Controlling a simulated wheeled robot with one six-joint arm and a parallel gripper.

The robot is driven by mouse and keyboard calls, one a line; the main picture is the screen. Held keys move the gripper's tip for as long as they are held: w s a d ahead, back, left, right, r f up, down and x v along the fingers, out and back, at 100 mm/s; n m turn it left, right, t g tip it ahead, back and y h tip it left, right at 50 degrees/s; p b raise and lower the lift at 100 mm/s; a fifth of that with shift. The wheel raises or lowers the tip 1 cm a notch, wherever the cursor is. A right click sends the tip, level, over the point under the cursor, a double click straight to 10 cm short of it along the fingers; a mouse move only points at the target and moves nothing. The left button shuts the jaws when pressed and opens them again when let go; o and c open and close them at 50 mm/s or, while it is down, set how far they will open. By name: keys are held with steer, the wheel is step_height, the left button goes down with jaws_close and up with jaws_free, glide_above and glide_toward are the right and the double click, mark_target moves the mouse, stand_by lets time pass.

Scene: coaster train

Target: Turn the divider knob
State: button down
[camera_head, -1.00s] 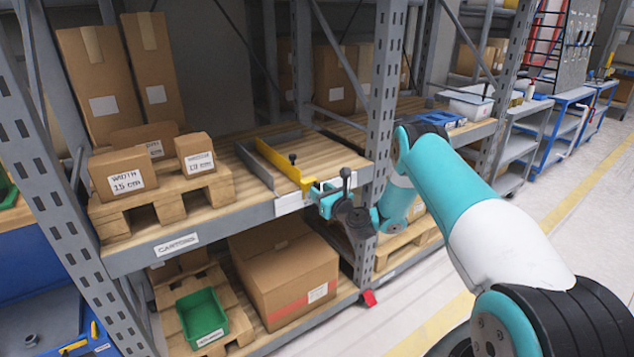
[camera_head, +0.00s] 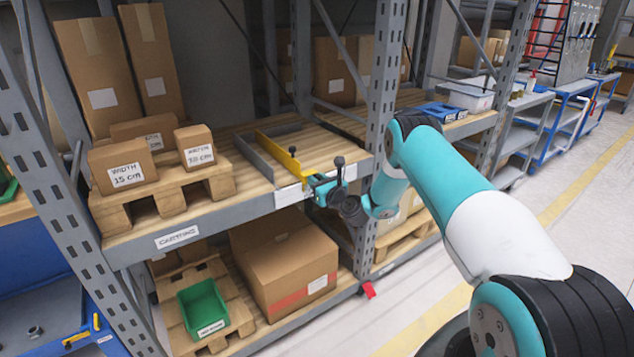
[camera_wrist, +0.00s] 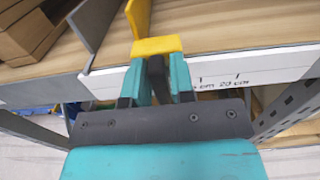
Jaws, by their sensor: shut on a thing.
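The yellow divider (camera_head: 281,153) stands on the middle shelf, beside a grey divider (camera_head: 258,160). My gripper (camera_head: 312,183) is at the divider's front end, at the shelf edge. In the wrist view the yellow front tab (camera_wrist: 157,46) lies just beyond the fingertips. My gripper (camera_wrist: 157,82) is shut on a dark upright piece (camera_wrist: 156,70) below this tab, which I take as the divider knob. Its far side and lower end are hidden.
A white scale strip (camera_wrist: 235,68) marked "20 cm" runs along the shelf front right of the divider. Labelled cartons (camera_head: 126,170) sit on a pallet (camera_head: 165,193) at left. A rack post (camera_head: 384,75) stands close to the right. A large box (camera_head: 285,262) lies below.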

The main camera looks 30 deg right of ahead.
steer(key=shift+f, duration=0.1)
steer(key=n+b, duration=0.2)
steer(key=shift+f+n, duration=0.1)
steer(key=shift+n, duration=0.3)
steer(key=n+b, duration=0.3)
steer(key=shift+a+n, duration=0.15)
steer(key=shift+n, duration=0.15)
steer(key=n+b, duration=0.2)
steer(key=n, duration=0.1)
steer(key=n+b, duration=0.3)
steer(key=shift+a+f, duration=0.1)
steer(key=shift+f, duration=0.1)
steer(key=n+b, duration=0.5)
steer(key=shift+f+n, duration=0.1)
steer(key=shift+n, duration=0.3)
steer(key=shift+n+b, duration=1.7)
steer(key=shift+b, duration=0.05)
steer(key=c, duration=1.1)
jaws_free()
